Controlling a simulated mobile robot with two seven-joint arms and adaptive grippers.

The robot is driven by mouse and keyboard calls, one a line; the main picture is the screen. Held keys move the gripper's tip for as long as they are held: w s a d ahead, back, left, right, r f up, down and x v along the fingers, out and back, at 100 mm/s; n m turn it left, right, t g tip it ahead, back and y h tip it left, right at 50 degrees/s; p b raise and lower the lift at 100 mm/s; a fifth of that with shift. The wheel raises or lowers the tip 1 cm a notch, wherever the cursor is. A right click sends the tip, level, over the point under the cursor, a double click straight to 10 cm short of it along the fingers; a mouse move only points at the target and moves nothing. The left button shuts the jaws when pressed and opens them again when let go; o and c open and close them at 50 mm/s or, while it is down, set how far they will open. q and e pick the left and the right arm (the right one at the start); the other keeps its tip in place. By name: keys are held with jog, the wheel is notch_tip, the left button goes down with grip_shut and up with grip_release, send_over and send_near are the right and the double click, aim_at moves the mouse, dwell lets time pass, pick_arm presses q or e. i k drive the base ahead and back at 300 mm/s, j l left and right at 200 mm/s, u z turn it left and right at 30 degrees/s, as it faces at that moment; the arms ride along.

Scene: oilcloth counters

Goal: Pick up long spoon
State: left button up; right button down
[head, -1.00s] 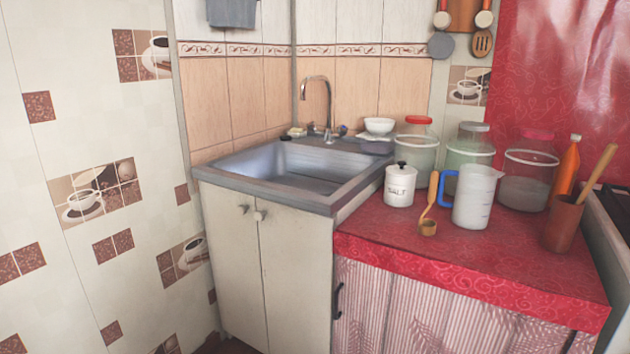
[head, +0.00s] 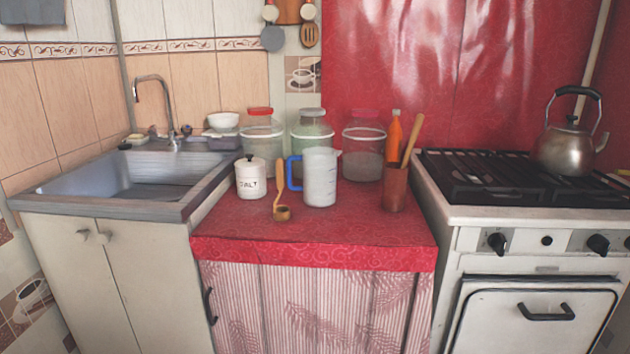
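A long-handled wooden spoon (head: 280,190) with a small round bowl at its lower end is on the red counter, between a white salt jar (head: 251,178) and a measuring jug with a blue handle (head: 319,177). Its handle points up and back in the picture; I cannot tell whether it leans on anything. Another long wooden handle (head: 412,140) sticks up out of a brown cup (head: 395,189) at the counter's right; its lower end is hidden in the cup. Neither of my grippers is in view.
Several lidded glass jars and an orange bottle (head: 394,136) stand behind. A sink (head: 130,178) is at the left, and a stove (head: 500,212) with a kettle (head: 570,150) at the right. The front strip of the red counter (head: 350,228) is clear.

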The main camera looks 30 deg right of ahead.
aim_at(416, 129)
jog(key=z, duration=1.3)
